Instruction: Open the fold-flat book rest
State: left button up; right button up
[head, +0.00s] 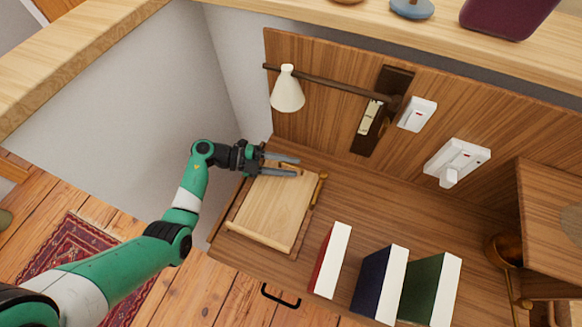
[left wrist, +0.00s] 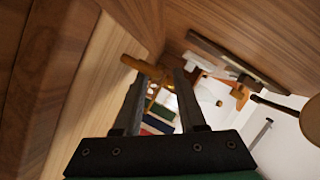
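The book rest (head: 272,208) is a pale wooden board lying folded flat on the brown wooden surface, with a thin lip along its near edge. In the left wrist view, its pale board (left wrist: 72,100) fills a slanted strip on the left. The fingers (left wrist: 166,72) also show apart in the left wrist view. Whether they touch the board cannot be told. My right gripper is not in view.
A brass-coloured rod (head: 319,190) lies along the board's right side. Red (head: 330,260), blue (head: 379,282) and green (head: 431,289) books stand nearby. A wooden back panel (head: 310,125) with a white lamp (head: 287,90) and switches (head: 417,114) rises behind.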

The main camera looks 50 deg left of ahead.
pick_arm(q)
jog(key=shift+w+d+f, duration=0.1)
jog(key=shift+w+d, duration=0.2)
jog(key=shift+d, duration=0.05)
grip_shut()
dwell(1.2)
